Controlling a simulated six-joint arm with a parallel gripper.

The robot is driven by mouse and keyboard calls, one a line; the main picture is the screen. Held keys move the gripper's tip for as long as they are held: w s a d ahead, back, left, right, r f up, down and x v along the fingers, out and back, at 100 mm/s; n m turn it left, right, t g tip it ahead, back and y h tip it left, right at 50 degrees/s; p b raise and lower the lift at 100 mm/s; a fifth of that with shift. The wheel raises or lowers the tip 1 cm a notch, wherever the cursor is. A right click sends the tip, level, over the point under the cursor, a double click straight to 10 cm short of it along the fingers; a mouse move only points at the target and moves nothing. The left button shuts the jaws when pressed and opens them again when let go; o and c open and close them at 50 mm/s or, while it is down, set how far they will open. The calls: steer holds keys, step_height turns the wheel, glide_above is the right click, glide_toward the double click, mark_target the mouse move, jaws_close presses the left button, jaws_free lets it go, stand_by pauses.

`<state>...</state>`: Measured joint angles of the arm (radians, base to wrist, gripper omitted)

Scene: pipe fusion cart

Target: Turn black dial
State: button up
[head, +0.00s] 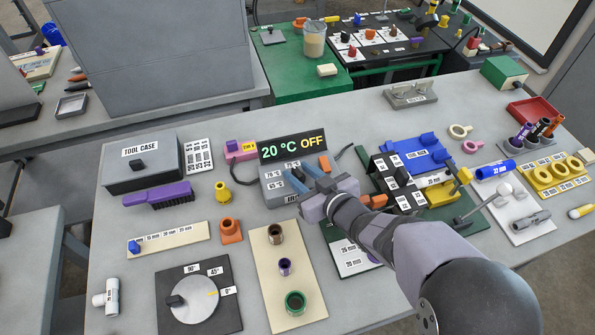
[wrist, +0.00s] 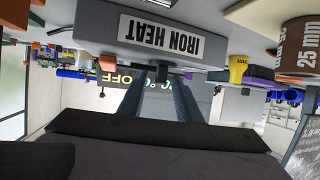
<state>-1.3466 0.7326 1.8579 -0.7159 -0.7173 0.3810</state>
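The grey iron heat box (head: 273,190) stands mid-table with temperature labels on its top, and its IRON HEAT label shows upside down in the wrist view (wrist: 160,35). The display (head: 292,146) behind it reads 20 °C OFF. My gripper (head: 296,172) is over the box, its two blue-grey fingers apart. In the wrist view the fingers reach toward the box's top, and a small dark part, seemingly the black dial (wrist: 161,73), shows around the fingertips. I cannot tell whether they touch it.
An orange block (head: 324,164) stands at the box's right edge. A yellow fitting (head: 223,192) and an orange fitting (head: 230,230) stand to its left. A beige board with fittings (head: 269,289) lies in front. A black angle plate with a round grey disc (head: 195,300) is front left.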

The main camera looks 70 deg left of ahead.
steer(key=shift+b+v, duration=0.55)
steer(key=shift+v, duration=2.4)
